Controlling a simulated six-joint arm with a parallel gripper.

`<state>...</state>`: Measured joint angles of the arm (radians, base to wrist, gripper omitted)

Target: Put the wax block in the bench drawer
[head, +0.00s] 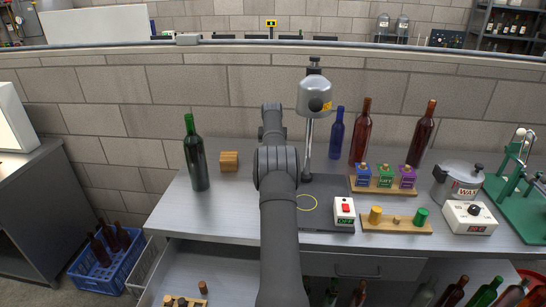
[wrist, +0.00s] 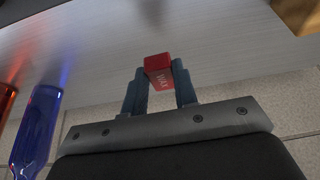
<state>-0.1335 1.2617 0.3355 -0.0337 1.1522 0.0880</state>
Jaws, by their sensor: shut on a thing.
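In the head view my own arm hides the gripper and the block. A bench drawer (head: 222,263) stands pulled open at the lower left of the bench, with corks and wooden pieces towards its front.
A green bottle (head: 196,155) and a wooden block (head: 229,161) stand on the left of the bench top. A corking stand (head: 314,97), a blue bottle (head: 335,133), a wax pot (head: 458,182) and a green press (head: 515,190) stand right of my arm. Blue crate (head: 96,275) is on the floor.

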